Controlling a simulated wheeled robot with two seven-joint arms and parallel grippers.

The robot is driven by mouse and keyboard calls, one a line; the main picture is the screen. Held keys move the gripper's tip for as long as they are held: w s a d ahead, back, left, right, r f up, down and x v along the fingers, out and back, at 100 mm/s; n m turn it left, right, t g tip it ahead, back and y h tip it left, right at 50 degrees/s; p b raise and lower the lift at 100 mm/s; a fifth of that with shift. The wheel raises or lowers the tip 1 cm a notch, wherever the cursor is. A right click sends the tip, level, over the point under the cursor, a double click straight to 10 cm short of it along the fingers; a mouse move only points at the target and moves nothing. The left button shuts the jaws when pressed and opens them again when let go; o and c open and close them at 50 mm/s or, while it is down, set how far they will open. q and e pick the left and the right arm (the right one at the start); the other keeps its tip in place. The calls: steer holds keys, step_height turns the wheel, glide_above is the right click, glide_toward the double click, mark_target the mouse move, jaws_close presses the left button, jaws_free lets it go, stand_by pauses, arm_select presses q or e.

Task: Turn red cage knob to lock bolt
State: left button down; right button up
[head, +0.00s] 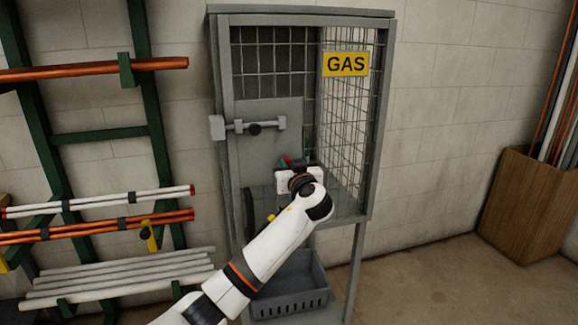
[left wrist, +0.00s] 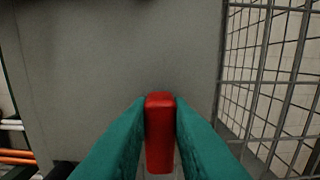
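The red cage knob (left wrist: 160,132) sits between the teal fingertips of my left gripper (left wrist: 160,115) in the left wrist view, with both fingers against its sides. In the head view my left gripper (head: 287,163) is at the front of the grey gas cage (head: 300,15), below the bolt, and hides most of the knob. The bolt (head: 255,127) is a horizontal bar with a dark grip in its middle, lying across the grey door panel between a bracket at the left post and one on the panel. My right gripper is not in view.
A yellow GAS sign (head: 345,64) hangs on the cage mesh. A grey crate (head: 290,300) stands beneath the cage. A green rack (head: 150,100) with pipes is at the left, and a wooden box (head: 530,210) of rods at the right. Floor between cage and box is clear.

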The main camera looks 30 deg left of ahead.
arm_select(q)
steer(key=shift+m, duration=0.3)
steer(key=m+p, duration=0.3)
steer(key=m, duration=0.2)
steer(key=f+m+p, duration=0.1)
steer(key=m+p, duration=0.2)
steer(key=m, duration=0.3)
steer(key=w+d+m+p, duration=0.1)
steer(key=m+p, duration=0.2)
steer(key=m, duration=0.3)
steer(key=shift+f, duration=0.15)
steer(key=shift+f+m, duration=0.1)
steer(key=shift+m, duration=0.3)
steer(key=c, duration=1.3)
jaws_free()
